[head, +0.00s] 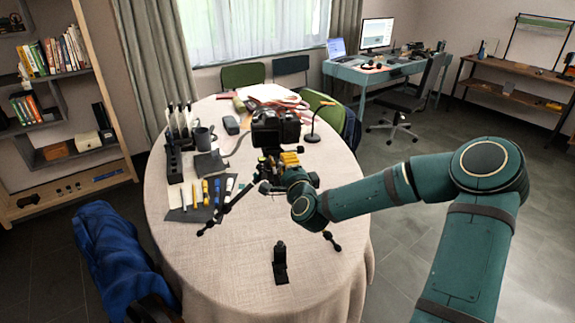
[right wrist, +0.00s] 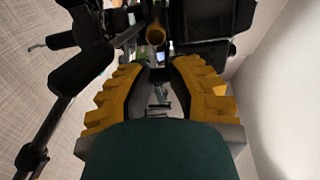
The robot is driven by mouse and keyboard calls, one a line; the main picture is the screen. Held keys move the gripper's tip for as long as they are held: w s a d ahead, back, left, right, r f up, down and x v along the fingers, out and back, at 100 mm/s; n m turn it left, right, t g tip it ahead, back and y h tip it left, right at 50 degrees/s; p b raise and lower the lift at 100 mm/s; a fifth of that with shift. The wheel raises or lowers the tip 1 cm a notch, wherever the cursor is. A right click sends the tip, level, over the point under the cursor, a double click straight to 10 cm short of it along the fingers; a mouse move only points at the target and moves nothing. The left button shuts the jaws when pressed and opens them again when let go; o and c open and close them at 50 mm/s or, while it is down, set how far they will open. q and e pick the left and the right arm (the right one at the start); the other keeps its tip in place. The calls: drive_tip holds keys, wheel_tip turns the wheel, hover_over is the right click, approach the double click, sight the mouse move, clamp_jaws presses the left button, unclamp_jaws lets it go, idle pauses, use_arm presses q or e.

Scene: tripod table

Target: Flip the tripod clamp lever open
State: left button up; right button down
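The black tripod (head: 231,205) stands on the table with its legs spread and a black camera (head: 272,130) on top. My right gripper (head: 286,160) reaches in from the right to the tripod head, just below the camera. In the right wrist view its two yellow fingers (right wrist: 161,75) are apart, with nothing visibly held between them. A brass-coloured round-ended part (right wrist: 155,36) lies just beyond the fingertips; I cannot tell whether it is the clamp lever. In the head view the lever is hidden or too small to make out. My left gripper is not in view.
The round table (head: 215,270) has a dark mat with several coloured tools (head: 205,192) at left. A small black stand (head: 280,262) is at the front. A mug (head: 203,138), papers and a small lamp (head: 314,122) stand behind. The front left tabletop is clear.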

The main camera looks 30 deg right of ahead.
drive_tip(key=shift+d, duration=0.15)
drive_tip(key=shift+s+d+n+t+y+p, duration=0.1)
drive_tip(key=shift+d+n+t+y+p, duration=0.2)
drive_tip(key=shift+n+y, duration=0.65)
drive_tip(key=shift+d+n+t+y+p, duration=0.15)
drive_tip(key=shift+d+n+y, duration=0.3)
drive_tip(key=shift+y, duration=0.9)
drive_tip(key=shift+a, duration=0.1)
drive_tip(key=c, duration=0.8)
unclamp_jaws()
drive_tip(key=s, duration=1.2)
drive_tip(key=shift+a, duration=0.25)
